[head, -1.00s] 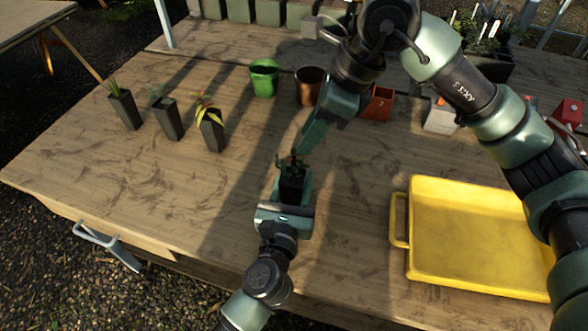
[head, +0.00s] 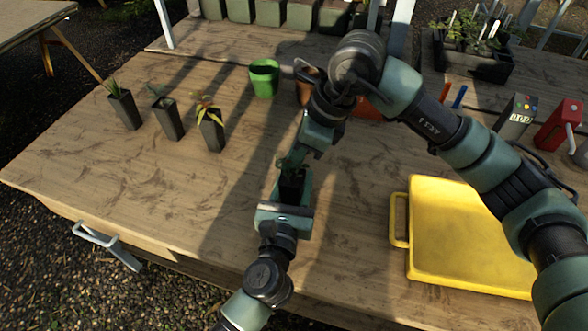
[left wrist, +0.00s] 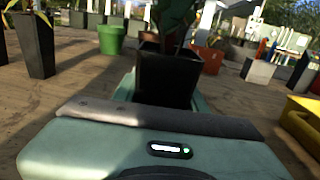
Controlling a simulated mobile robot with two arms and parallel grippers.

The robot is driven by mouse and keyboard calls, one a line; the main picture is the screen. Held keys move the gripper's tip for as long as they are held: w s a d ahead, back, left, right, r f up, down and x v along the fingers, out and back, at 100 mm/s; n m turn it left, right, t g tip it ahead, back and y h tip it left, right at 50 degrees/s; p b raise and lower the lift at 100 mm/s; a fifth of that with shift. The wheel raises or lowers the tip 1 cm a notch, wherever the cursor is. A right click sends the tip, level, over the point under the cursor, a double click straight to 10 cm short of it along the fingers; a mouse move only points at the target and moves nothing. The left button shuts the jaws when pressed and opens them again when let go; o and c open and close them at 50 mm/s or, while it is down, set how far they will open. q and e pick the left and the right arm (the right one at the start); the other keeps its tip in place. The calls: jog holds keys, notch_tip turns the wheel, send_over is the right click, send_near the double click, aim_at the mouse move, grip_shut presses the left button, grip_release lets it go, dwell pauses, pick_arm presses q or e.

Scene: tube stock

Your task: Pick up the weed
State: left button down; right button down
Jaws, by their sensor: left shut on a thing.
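My left gripper (head: 292,190) is shut on a black tube pot (left wrist: 168,75), holding it upright near the middle of the bench. Dark foliage (left wrist: 172,18) rises from this pot; I cannot tell weed from crop plant in it. My right gripper (head: 293,155) reaches down from above, its fingertips right at the top of the held pot and over its plant. Its fingers cover most of the plant in the head view, so I cannot tell whether they grip a stem.
Three black tube pots with plants (head: 168,118) stand at left. Behind are a green pot (head: 264,78) and partly hidden terracotta pots. A yellow tray (head: 397,222) lies at right, with a grey box (head: 515,117) and red object (head: 556,126) beyond.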

jog(key=shift+r, duration=0.15)
notch_tip(320, 180, up, 10)
jog(key=shift+f, duration=0.15)
dwell(0.5)
pick_arm(q)
jog(key=c, duration=0.7)
grip_release()
jog(key=v, duration=1.2)
jog(key=shift+s, duration=0.1)
